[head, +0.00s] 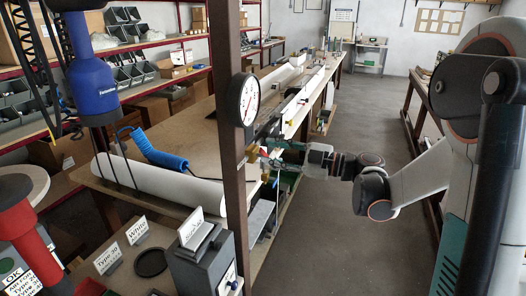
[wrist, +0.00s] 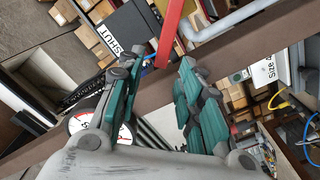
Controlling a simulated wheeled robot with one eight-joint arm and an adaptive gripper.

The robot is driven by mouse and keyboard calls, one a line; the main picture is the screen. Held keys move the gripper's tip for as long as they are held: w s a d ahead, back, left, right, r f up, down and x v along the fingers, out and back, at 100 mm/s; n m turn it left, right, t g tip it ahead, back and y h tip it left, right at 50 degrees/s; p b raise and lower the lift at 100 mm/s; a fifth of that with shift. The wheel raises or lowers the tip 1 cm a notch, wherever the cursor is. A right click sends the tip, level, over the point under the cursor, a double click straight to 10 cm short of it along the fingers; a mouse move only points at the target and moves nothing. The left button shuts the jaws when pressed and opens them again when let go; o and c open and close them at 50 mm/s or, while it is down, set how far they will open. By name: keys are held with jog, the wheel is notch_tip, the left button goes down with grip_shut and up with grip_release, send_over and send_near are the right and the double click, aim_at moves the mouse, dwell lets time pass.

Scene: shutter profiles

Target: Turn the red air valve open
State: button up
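The red valve handle (wrist: 170,32) is a flat bar in the wrist view, running down from the top edge. Its lower end lies between the fingertips of my gripper (wrist: 159,62), with a visible gap on each side. My gripper is open, with green-padded fingers. In the head view my gripper (head: 272,151) reaches left to the brown post, just below the round gauge. A small red bit of the handle (head: 263,151) shows there, mostly hidden by the fingers. A dark plate marked SHUT (wrist: 118,42) is left of the handle in the wrist view.
The brown post (head: 231,140) carries the round white gauge (head: 249,99) close above my gripper. A long workbench (head: 190,118) with a white profile (head: 155,178) stands behind. A blue coiled hose (head: 160,153) lies on it. The floor aisle (head: 372,110) is clear.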

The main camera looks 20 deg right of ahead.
jog(key=v, duration=0.7)
jog(key=shift+s+d, duration=0.2)
